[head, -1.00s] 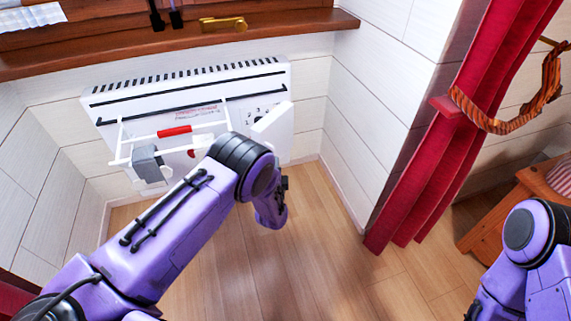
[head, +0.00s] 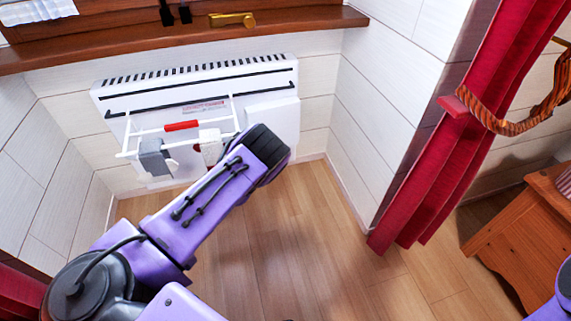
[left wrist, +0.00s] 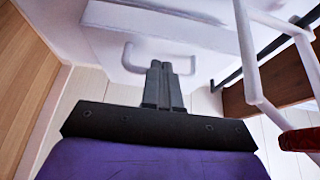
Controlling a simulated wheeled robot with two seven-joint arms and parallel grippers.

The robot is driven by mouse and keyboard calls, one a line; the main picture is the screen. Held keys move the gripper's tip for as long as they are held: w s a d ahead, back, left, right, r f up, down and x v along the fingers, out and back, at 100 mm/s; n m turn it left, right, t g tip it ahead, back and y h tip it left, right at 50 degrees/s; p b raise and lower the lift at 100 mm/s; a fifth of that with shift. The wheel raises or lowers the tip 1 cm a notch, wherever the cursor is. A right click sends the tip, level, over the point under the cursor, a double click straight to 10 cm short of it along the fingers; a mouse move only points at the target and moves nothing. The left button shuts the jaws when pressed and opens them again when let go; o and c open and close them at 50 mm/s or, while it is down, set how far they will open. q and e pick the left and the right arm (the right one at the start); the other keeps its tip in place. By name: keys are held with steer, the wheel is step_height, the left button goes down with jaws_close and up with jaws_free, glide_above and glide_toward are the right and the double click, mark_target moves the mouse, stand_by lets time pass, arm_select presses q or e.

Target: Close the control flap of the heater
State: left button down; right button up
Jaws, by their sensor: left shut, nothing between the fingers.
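The white heater (head: 185,90) is mounted low on the wall under the wooden sill. Its control flap (head: 272,113) is a white panel at the heater's upper right; it looks flat against the front, covering the dials. In the left wrist view the flap (left wrist: 105,42) shows with a U-shaped handle (left wrist: 128,60). My left gripper (left wrist: 163,68) is shut and empty, its fingertips at the handle; I cannot tell whether they touch it. In the head view my left forearm hides this gripper. My right gripper is out of view.
A white rack (head: 150,129) with a red part (head: 181,126) and a grey piece hangs on the heater's front, left of the flap. A red curtain (head: 430,130) and a wooden bedside cabinet (head: 530,240) stand at the right. The wooden floor (head: 300,220) is clear.

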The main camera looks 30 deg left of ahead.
arm_select(q)
steer(key=shift+w+a+b, duration=0.2)
steer(key=shift+w+a, duration=0.05)
steer(key=shift+a, duration=0.3)
steer(key=shift+w+a+b, duration=0.15)
steer(key=shift+w+a, duration=0.1)
steer(key=shift+a, duration=0.3)
steer(key=shift+r, duration=0.1)
